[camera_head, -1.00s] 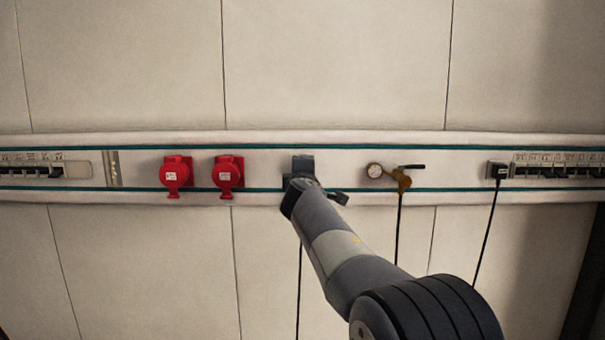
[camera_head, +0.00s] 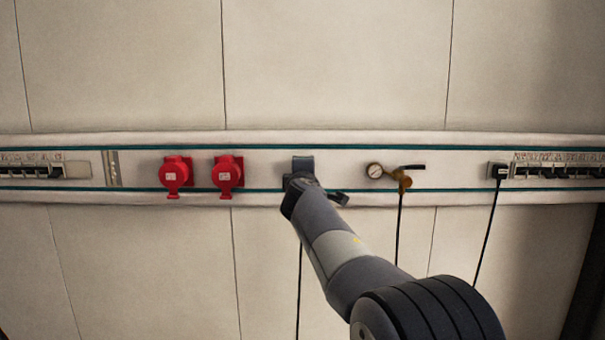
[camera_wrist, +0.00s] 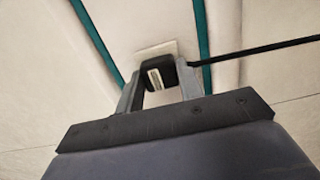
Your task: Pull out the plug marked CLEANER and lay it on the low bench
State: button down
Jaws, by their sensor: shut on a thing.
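In the wrist view my gripper (camera_wrist: 160,84) has its two fingers on either side of a black plug (camera_wrist: 160,74) and is shut on it. The plug bears a pale label whose words are too small to read. It sits at a white socket plate (camera_wrist: 150,50) on the wall strip, and I cannot tell whether it is fully seated. A black cable (camera_wrist: 255,50) runs from it to the right. In the head view my arm hides the plug and most of my gripper (camera_head: 300,182). The low bench is not in view.
Two red sockets (camera_head: 201,173) are left of my gripper on the wall rail (camera_head: 270,160). Another black plug (camera_head: 499,171) with a hanging cable is farther right, beside a breaker row (camera_head: 560,170).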

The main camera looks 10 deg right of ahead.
jog(key=s+a+b, duration=0.1)
jog(key=s+b, duration=0.1)
jog(key=s, duration=0.4)
jog(key=shift+b, duration=0.35)
dwell(0.5)
jog(key=shift+a, duration=0.1)
